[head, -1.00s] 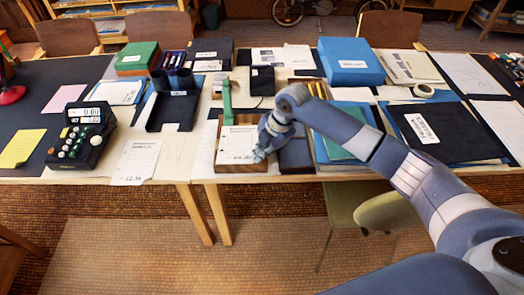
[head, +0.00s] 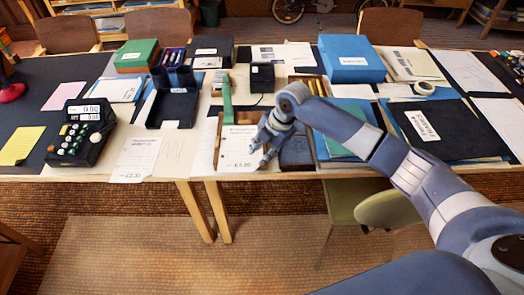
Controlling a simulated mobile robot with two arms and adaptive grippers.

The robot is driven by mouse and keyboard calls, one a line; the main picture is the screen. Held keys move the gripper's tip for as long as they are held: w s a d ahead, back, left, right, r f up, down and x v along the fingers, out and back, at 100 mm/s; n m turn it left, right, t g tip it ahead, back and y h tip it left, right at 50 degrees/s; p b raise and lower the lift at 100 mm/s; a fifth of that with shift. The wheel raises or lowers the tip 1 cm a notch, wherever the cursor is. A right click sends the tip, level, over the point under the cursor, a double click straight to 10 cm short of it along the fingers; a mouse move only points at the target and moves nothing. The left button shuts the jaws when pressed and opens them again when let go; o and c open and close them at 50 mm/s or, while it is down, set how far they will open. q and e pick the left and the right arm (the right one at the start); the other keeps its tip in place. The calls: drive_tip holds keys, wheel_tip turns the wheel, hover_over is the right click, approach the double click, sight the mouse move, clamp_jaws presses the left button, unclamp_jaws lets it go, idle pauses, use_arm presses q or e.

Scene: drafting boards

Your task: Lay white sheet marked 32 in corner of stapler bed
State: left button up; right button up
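The stapler bed is a shallow wooden tray (head: 215,158) at the table's front edge, with a green stapler arm (head: 227,97) standing at its back left. A white printed sheet (head: 236,147) lies over the bed, its lower end at the bed's front side. Its large print is too small to read surely. My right gripper (head: 259,156) is above the sheet's right side, its fingers spread apart. Whether they touch the sheet I cannot tell. The gripper hides part of the sheet's right edge and the bed's right side. My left gripper is out of view.
Another printed white sheet (head: 134,158) lies left of the bed. A black keypad device (head: 82,135) stands farther left. A dark blue box (head: 296,152) is close right of the bed, with folders (head: 345,150) beyond. A black tray (head: 172,107) stands behind left.

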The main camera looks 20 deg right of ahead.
drive_tip(key=v, duration=1.1)
drive_tip(key=shift+r, duration=0.35)
drive_tip(key=shift+s+d, duration=0.1)
